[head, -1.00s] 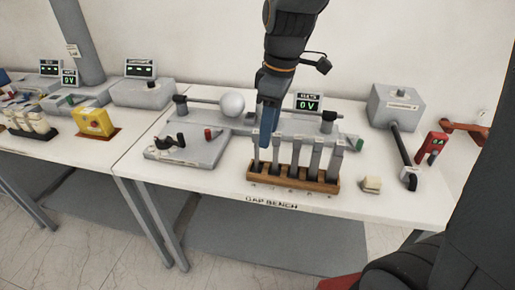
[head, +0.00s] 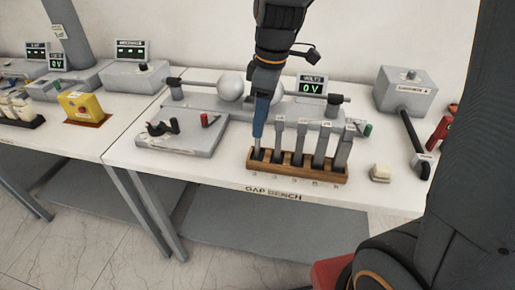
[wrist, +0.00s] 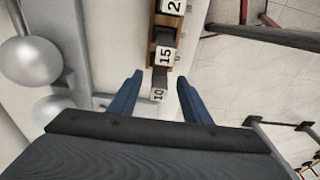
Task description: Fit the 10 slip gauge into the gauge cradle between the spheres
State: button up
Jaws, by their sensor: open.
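The 10 slip gauge is a grey upright bar whose white "10" label (wrist: 158,95) shows in the wrist view, at the end of a wooden rack (head: 297,176). My gripper (wrist: 160,98) is open, with one blue finger on each side of the 10 gauge in that view. I cannot tell whether they touch it. In the head view my gripper (head: 258,146) is over the rack's left end and hides most of that gauge. The left sphere (head: 231,87) and the partly hidden right sphere stand behind. Both show in the wrist view; I cannot make out the cradle between them.
Gauges labelled 15 (wrist: 165,55) and 20 (wrist: 172,6) stand close to the 10 gauge. A switch plate (head: 182,136) lies left of the rack. A voltage display (head: 311,88) reads 0 V. A small cream block (head: 381,173) sits to the right.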

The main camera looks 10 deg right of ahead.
aim_at(258, 140)
jog(key=shift+w+a+f+p, duration=0.1)
jog(key=shift+a+f+p, duration=0.15)
jog(key=shift+f, duration=0.6)
jog(key=shift+w+a+f+p, duration=0.15)
jog(key=shift+f+p, duration=0.25)
jog(key=shift+f, duration=0.45)
jog(key=shift+a+f+p, duration=0.25)
jog(key=shift+f+p, duration=0.05)
jog(key=shift+f, duration=0.55)
grip_shut()
